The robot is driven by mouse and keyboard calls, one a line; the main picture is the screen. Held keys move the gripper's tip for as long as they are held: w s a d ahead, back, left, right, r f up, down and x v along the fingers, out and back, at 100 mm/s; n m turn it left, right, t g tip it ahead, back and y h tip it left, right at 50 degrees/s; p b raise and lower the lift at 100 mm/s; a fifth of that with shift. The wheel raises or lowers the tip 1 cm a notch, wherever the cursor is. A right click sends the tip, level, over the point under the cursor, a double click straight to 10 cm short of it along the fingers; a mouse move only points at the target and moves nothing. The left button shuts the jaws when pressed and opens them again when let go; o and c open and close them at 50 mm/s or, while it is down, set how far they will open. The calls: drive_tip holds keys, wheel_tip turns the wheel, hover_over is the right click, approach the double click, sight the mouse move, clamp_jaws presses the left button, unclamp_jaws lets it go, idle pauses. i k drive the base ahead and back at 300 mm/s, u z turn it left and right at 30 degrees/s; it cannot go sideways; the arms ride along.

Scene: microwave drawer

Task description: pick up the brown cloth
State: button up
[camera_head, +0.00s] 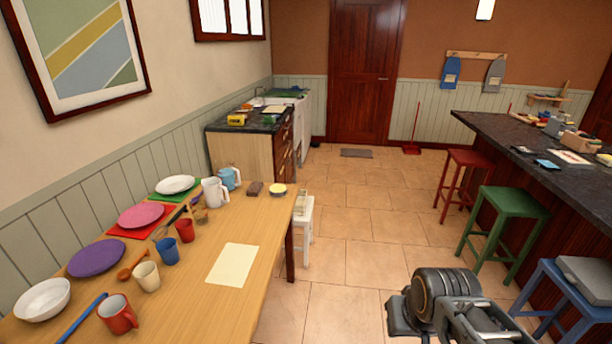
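A small dark brown item (254,188), which looks like the folded brown cloth, lies near the far end of the wooden table (205,315). It is too small to make out its fabric. It sits between a light blue mug (229,178) and a yellow-topped round item (278,189). Part of my arm (445,300) shows at the bottom right, well apart from the table's far end. My gripper's fingertips do not show.
Plates, cups and a white pitcher (214,192) crowd the table's left side; a cream sheet (233,265) lies right. A white stool (303,220) stands beside the table. Coloured stools, including a green one (514,202), line the dark counter (540,160). The tiled floor between is clear.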

sight(254, 190)
drive_tip(key=z, duration=0.3)
drive_tip(key=i, duration=1.45)
drive_tip(key=u, duration=0.8)
drive_tip(key=i, duration=1.05)
drive_tip(key=u, duration=1.15)
drive_tip(key=i, duration=0.7)
